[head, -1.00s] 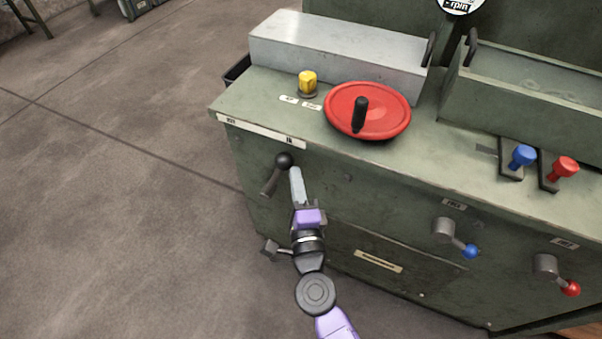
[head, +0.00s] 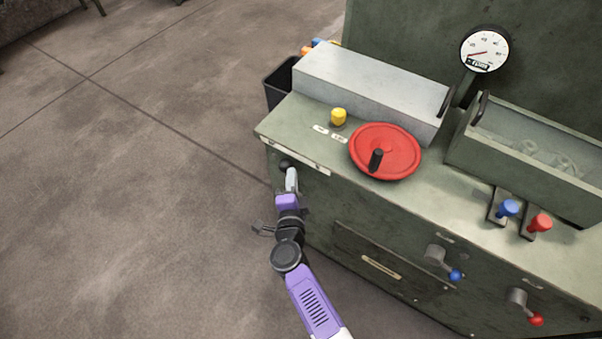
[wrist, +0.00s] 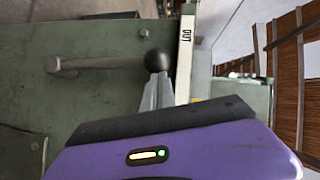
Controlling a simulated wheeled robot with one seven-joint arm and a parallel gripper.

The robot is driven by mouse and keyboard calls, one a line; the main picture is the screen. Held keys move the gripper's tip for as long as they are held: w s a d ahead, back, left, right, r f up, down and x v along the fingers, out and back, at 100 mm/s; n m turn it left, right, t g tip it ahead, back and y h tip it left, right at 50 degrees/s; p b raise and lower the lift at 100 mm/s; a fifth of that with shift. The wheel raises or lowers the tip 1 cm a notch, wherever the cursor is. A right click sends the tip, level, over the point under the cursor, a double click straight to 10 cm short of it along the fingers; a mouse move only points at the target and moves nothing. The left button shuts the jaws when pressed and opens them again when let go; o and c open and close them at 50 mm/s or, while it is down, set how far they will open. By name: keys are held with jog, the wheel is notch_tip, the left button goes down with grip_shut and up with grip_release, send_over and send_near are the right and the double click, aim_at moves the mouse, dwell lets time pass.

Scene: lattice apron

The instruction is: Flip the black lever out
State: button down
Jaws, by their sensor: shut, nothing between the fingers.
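The black lever has a grey arm and a round black knob, on the front of the green machine near its left corner. In the head view only its dark knob (head: 285,164) shows, just beyond my gripper (head: 291,172); the rest is hidden or hard to make out. In the wrist view the lever (wrist: 105,63) runs sideways from its pivot at left to the knob beside a label reading "OUT". My gripper's fingers (wrist: 157,84) are shut and empty, with their tips at the knob. They seem to touch it, but I cannot be sure.
A red handwheel (head: 400,152) and a yellow knob (head: 338,117) sit on the machine top. A blue-knobbed lever (head: 455,275) and a red-knobbed lever (head: 536,320) stick out of the front, right of my arm. The floor (head: 140,200) at left is clear.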

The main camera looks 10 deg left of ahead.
jog(key=w+a+n+g+h, duration=0.1)
jog(key=w+a+n, duration=0.1)
jog(key=a, duration=0.5)
jog(key=shift+w+a+f, duration=0.2)
jog(key=shift+w+a, duration=0.1)
jog(key=shift+a, duration=0.1)
